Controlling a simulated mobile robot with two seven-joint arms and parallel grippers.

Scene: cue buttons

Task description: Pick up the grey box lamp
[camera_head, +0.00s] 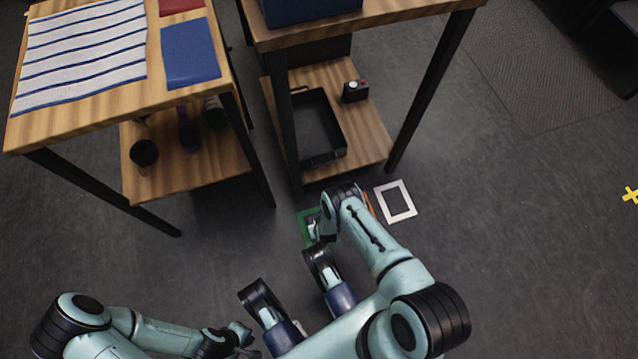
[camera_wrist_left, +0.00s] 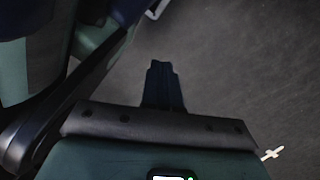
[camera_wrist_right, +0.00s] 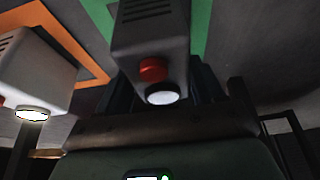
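In the right wrist view a grey box (camera_wrist_right: 150,45) with a red button and a round pale lamp stands over a green frame (camera_wrist_right: 198,25). My right gripper (camera_wrist_right: 165,85) has dark fingers on either side of its lower part; whether they press on it is not clear. A second grey box (camera_wrist_right: 35,65) with a brightly lit lamp is at the left, by an orange frame (camera_wrist_right: 85,50). In the head view my right arm mostly hides the boxes at the green frame (camera_head: 305,222). My left gripper (camera_head: 240,338) is low, over the floor, its fingers (camera_wrist_left: 162,85) together and empty.
A white frame (camera_head: 396,202) lies on the floor to the right. A wooden shelf unit (camera_head: 375,130) with a black tray (camera_head: 335,110) and a small button box (camera_head: 355,91) stands ahead. A second table (camera_head: 110,95) is at the left.

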